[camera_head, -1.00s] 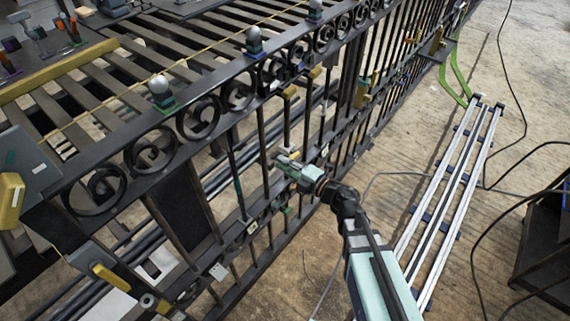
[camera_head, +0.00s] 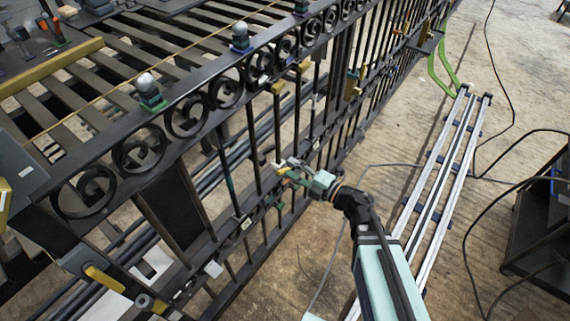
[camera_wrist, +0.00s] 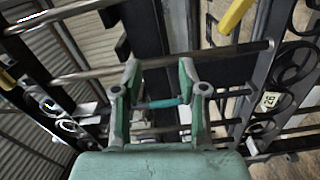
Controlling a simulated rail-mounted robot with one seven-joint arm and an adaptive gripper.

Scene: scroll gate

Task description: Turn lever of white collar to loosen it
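My gripper (camera_head: 286,173) is at the gate's upright bars in the head view, pointing left. In the wrist view its two green fingers (camera_wrist: 160,75) are apart, with a dark bar crossing at their tips. A thin teal piece (camera_wrist: 161,103) shows in the gap between the fingers; I cannot tell whether it is a lever or whether they touch it. A small pale piece (camera_head: 278,165) shows by the fingertips in the head view. I cannot tell whether it is the white collar or part of the gripper. No collar lever shows clearly.
The black scroll gate (camera_head: 187,118) runs diagonally, with several coloured fittings on its bars. A yellow block (camera_head: 278,88) sits above my gripper. Silver rails (camera_head: 447,185) and loose cables lie on the floor at right. A numbered tag (camera_wrist: 270,101) shows right in the wrist view.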

